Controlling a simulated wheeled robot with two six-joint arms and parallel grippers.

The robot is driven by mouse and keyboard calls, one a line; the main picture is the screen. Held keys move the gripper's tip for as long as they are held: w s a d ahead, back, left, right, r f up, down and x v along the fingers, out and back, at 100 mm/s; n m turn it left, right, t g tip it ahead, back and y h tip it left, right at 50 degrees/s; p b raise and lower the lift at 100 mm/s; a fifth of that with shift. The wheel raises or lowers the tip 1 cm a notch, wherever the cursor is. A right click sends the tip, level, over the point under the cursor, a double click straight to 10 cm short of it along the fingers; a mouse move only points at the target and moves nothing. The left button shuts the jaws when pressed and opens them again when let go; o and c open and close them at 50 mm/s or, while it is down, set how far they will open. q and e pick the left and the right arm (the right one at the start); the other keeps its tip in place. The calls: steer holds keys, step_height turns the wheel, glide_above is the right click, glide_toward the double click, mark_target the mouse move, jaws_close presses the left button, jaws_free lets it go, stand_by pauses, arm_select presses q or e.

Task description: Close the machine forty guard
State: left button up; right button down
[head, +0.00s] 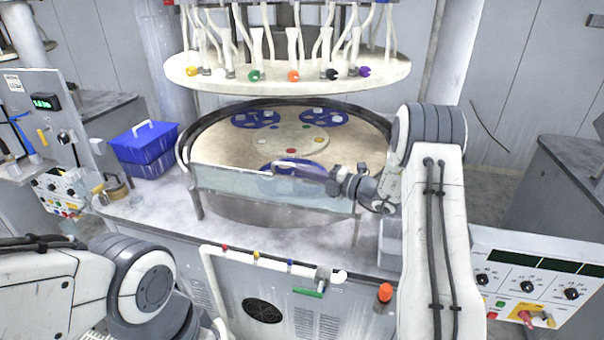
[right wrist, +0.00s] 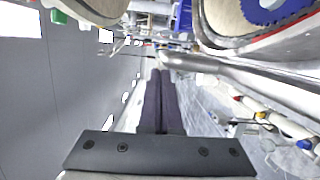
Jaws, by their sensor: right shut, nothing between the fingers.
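The polishing machine's round platen (head: 225,152) lies inside a dark curved rim, with blue discs on it. A pale see-through guard panel (head: 225,184) stands across the front of the platen. My right gripper (head: 277,168) is shut and empty, its fingers pointing left along the panel's upper edge. I cannot tell whether they touch it. In the right wrist view, the shut fingers (right wrist: 160,78) lie together beside a metal rail (right wrist: 235,75). My left arm shows at the lower left, but its gripper is out of view.
A white round head (head: 290,72) with tubes and coloured fittings hangs above the platen. A blue crate (head: 146,155) stands on the counter at left. Control panels stand at the left and lower right (head: 525,285). A white rail with valves (head: 275,260) crosses the machine's front.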

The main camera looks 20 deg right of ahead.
steer(key=shift+w+d, duration=0.2)
steer(key=shift+w, duration=0.1)
stand_by(0.4)
